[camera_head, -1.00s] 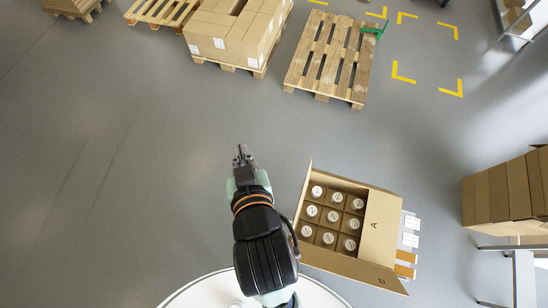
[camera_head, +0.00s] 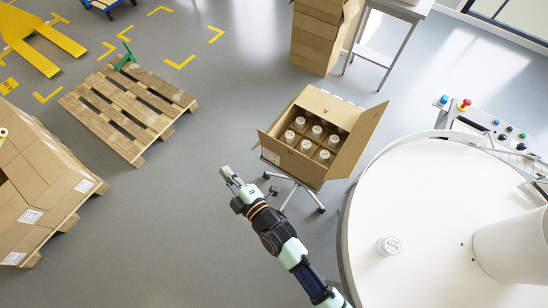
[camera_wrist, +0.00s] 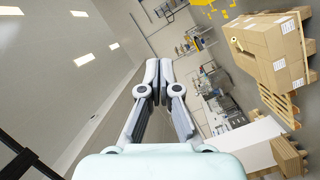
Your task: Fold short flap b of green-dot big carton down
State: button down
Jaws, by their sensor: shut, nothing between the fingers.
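The open big carton (camera_head: 287,158) stands right of the middle in the head view, with several white-lidded jars (camera_head: 307,147) inside. A brown flap (camera_head: 358,142) sticks up and outward on its right side. Another flap (camera_head: 332,106) with a small dark letter shows at the far side. A narrow flap (camera_head: 271,151) angles outward at the left. I cannot make out a green dot or tell which flap is b. My gripper (camera_head: 226,174) is shut and empty, left of the carton and apart from it. Its closed fingers (camera_wrist: 159,80) fill the middle of the wrist view.
A white round table (camera_head: 440,230) with one white-lidded jar (camera_head: 388,246) stands at right. A carton stack (camera_head: 320,45) stands behind. Floor around my gripper is clear.

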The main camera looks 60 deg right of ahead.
jog(key=s+d+f+g+h+b, duration=0.2)
jog(key=s+d+f+h+b, duration=0.4)
jog(key=s+f, duration=0.55)
jog(key=n+g+h+p, duration=0.1)
jog(key=g+h+p, duration=0.1)
send_near(288, 148)
jog(key=b+x, duration=0.1)
jog(key=x, duration=0.1)
jog(key=b+x, duration=0.1)
jog(key=x, duration=0.2)
jog(key=shift+w, duration=0.45)
jog(key=shift+d+r, duration=0.1)
jog(key=shift+d, duration=0.35)
jog(key=shift+r, duration=0.1)
